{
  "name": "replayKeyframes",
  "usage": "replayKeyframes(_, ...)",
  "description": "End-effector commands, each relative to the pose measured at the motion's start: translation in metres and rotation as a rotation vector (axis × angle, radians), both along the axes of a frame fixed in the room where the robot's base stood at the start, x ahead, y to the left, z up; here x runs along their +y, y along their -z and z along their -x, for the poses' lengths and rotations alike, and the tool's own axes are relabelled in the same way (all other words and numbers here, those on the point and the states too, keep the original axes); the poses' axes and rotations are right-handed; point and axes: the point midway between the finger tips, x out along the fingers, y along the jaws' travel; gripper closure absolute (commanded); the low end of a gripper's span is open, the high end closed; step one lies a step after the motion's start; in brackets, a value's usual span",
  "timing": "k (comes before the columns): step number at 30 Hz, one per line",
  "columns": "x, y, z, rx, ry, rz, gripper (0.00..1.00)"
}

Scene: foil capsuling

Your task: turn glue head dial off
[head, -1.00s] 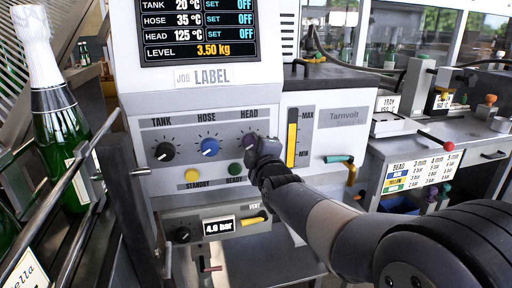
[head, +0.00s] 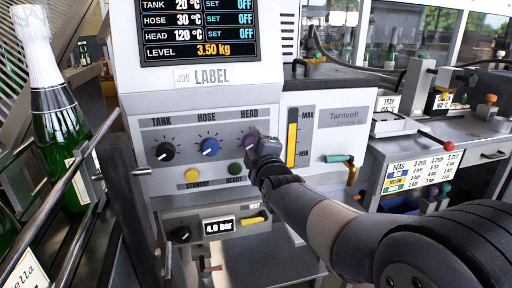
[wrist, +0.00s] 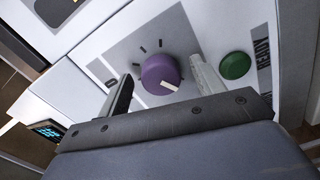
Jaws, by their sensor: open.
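The purple head dial (wrist: 161,74) sits on the glue unit's panel (head: 220,121); its white pointer mark faces lower right in the wrist view. In the head view the dial (head: 249,140) is largely covered by my gripper (head: 259,147). My gripper (wrist: 161,70) is open, with one finger on each side of the dial; I cannot tell whether either finger touches it. The display (head: 197,27) reads tank 20 °C, hose 30 °C, head 120 °C, and all three set fields read OFF.
The black tank dial (head: 165,152) and blue hose dial (head: 209,146) are to the left. A green button (wrist: 235,66) is close to my right finger in the wrist view. A yellow button (head: 192,175) is below. A bottle (head: 62,130) stands behind rails at left.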

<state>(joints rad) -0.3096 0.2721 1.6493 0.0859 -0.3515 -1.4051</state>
Motion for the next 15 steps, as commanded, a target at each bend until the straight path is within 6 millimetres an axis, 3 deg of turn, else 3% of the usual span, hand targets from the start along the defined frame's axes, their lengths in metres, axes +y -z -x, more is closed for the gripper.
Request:
replayKeyframes(5,-0.004,-0.001,0.015,0.000,0.000,0.000,0.36)
replayKeyframes(15,-0.021,-0.001,0.073,-0.001,-0.001,0.000,0.36)
